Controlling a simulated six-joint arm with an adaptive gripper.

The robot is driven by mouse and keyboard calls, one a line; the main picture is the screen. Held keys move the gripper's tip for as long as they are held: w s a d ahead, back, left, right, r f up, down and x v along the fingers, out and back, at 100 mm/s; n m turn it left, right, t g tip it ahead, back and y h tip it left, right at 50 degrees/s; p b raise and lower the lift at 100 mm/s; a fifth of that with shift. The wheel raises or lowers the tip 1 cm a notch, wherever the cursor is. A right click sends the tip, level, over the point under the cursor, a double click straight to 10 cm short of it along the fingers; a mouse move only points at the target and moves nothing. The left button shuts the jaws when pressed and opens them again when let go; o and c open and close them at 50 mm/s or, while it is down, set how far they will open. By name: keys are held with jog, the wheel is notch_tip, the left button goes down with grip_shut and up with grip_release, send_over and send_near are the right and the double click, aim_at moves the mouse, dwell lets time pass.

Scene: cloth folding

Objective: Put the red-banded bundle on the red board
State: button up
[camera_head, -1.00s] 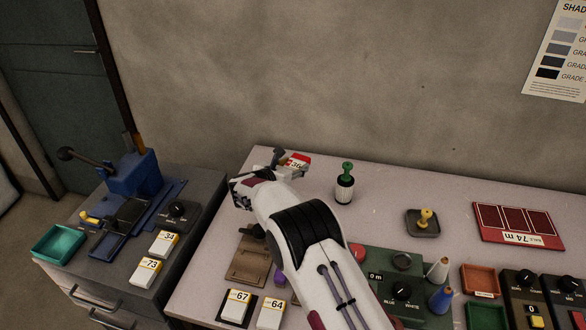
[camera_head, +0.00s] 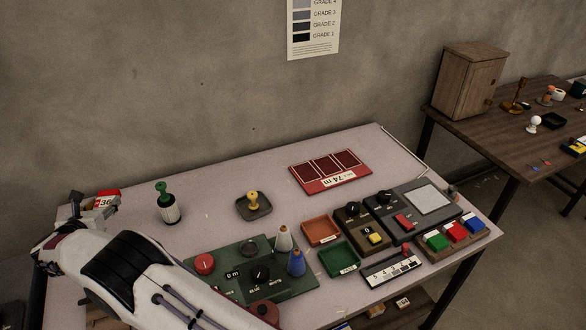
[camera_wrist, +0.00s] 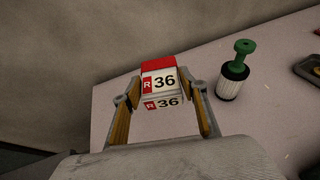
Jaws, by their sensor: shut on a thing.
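The red-banded bundle (camera_wrist: 158,82) is a white block with a red top and a label reading R 36. It is between the fingers of my gripper (camera_wrist: 160,108), which is shut on it. In the head view the bundle (camera_head: 106,199) shows at the left, at my gripper (camera_head: 88,207), over the table's left end. Whether it touches the table is unclear. The red board (camera_head: 331,172) lies flat at the table's back right, with three dark red panels and a label reading 74 m. Its panels are empty.
A green-topped bottle (camera_head: 167,204) stands right of my gripper. A grey tray with a yellow knob (camera_head: 254,204) sits between it and the board. A green control panel (camera_head: 252,272), cones, small trays and dark devices fill the front. The back strip is mostly clear.

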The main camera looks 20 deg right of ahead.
aim_at(103, 205)
notch_tip(103, 205, up, 4)
jog(key=shift+r, duration=0.25)
jog(key=w+d+m+g+h, duration=0.15)
jog(key=w+d, duration=0.25)
jog(key=d, duration=1.2)
jog(key=w+d+m+h, duration=0.2)
jog(key=w+d, duration=0.1)
jog(key=d, duration=1.4)
jog(key=s+d+m+g+h, duration=0.1)
jog(key=s+d, duration=0.2)
jog(key=d, duration=0.8)
jog(key=s+d+m+h, duration=0.1)
jog(key=s+d, duration=0.2)
jog(key=d, duration=0.8)
jog(key=s+d+m+g+h, duration=0.1)
jog(key=s+d, duration=0.2)
jog(key=d, duration=0.9)
jog(key=shift+s+a+f, duration=0.1)
jog(key=shift+s+f, duration=0.05)
jog(key=shift+f, duration=2.55)
jog(key=shift+f, duration=3.1)
